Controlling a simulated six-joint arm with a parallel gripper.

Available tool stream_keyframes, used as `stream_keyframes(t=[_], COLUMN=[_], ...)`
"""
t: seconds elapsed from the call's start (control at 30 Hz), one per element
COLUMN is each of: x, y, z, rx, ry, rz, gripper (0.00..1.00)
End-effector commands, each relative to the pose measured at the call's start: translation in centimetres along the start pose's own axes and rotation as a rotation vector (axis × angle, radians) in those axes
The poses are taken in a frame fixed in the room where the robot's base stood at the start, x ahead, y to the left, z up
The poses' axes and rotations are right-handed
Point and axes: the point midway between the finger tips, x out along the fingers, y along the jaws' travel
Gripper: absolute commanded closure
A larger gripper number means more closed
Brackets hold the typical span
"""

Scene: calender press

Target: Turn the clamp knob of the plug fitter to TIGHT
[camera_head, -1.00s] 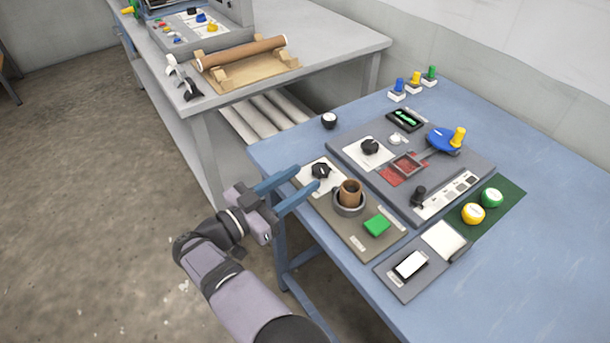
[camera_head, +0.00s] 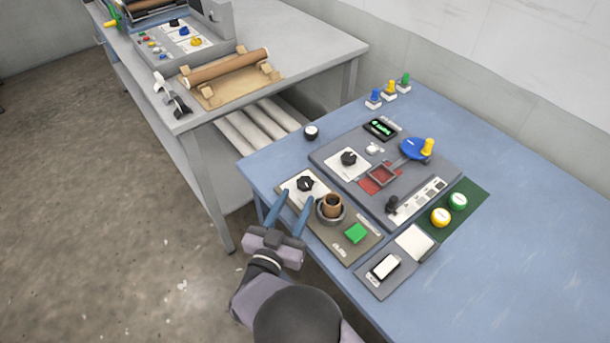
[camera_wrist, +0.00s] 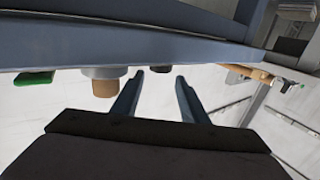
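The plug fitter (camera_head: 335,248) is a grey-brown plate at the near left edge of the blue table. Its black knob (camera_head: 305,184) sits on a white dial label whose lettering is too small to read. A brown plug (camera_head: 333,203) stands in a grey ring beside it, and a green button (camera_head: 355,233) is at the plate's right. My gripper (camera_head: 297,198) is open and empty, its blue fingers pointing at the knob from the near side. In the wrist view, a dark knob part (camera_wrist: 160,68) shows beyond and between the open fingertips (camera_wrist: 160,77); contact cannot be told.
The brown plug (camera_wrist: 104,86) is close left of the fingers in the wrist view. A larger grey panel (camera_head: 437,178) with another black knob (camera_head: 348,158) lies behind the fitter. A loose round black-and-white piece (camera_head: 311,132) stands at the left corner. The table's right side is clear.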

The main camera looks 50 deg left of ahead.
Motion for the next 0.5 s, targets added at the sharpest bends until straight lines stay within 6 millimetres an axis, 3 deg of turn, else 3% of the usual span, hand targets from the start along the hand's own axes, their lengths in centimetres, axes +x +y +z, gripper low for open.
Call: stream_keyframes(t=[0.27,0.5], x=[1.4,4.5], y=[0.0,0.1], z=[-0.1,-0.1], rx=[0.001,0.000], ry=[0.001,0.001], rz=[0.002,0.004], gripper=[0.60,0.60])
